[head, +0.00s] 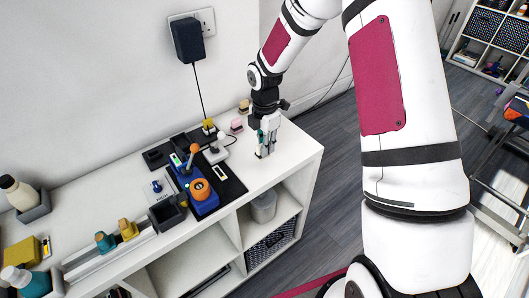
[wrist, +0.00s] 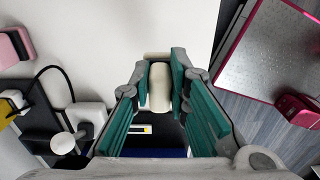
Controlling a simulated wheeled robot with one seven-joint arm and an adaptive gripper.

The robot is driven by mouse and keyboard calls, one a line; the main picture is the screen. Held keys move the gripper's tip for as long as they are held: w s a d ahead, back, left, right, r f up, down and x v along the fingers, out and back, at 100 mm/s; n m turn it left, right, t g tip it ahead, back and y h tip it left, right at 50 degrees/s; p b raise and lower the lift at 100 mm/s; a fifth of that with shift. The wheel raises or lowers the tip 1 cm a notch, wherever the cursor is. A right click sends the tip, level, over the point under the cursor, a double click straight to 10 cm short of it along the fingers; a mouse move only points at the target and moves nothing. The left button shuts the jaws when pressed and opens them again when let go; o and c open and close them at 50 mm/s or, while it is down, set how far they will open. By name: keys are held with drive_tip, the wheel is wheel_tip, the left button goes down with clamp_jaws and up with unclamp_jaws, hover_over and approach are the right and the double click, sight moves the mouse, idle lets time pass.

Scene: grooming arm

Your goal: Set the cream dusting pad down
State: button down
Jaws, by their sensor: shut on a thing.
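The cream dusting pad (wrist: 160,84) is between the two teal-lined fingers of my gripper (wrist: 162,88) in the wrist view. The fingers touch it on both sides, and it stands out pale against the white top behind it. In the head view my gripper (head: 265,150) points down close over the right end of the white shelf top (head: 290,150). There the fingers largely hide the pad. I cannot tell whether the pad touches the surface.
A pink pad (head: 236,125) stands behind my gripper, left of it. The top's front edge is close; bare white surface surrounds the gripper.

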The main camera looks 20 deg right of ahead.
drive_tip(key=shift+w+f, duration=0.1)
drive_tip(key=shift+f, duration=1.7)
drive_tip(key=c, duration=1.5)
unclamp_jaws()
drive_tip(key=shift+f, duration=0.15)
drive_tip(key=shift+c, duration=0.2)
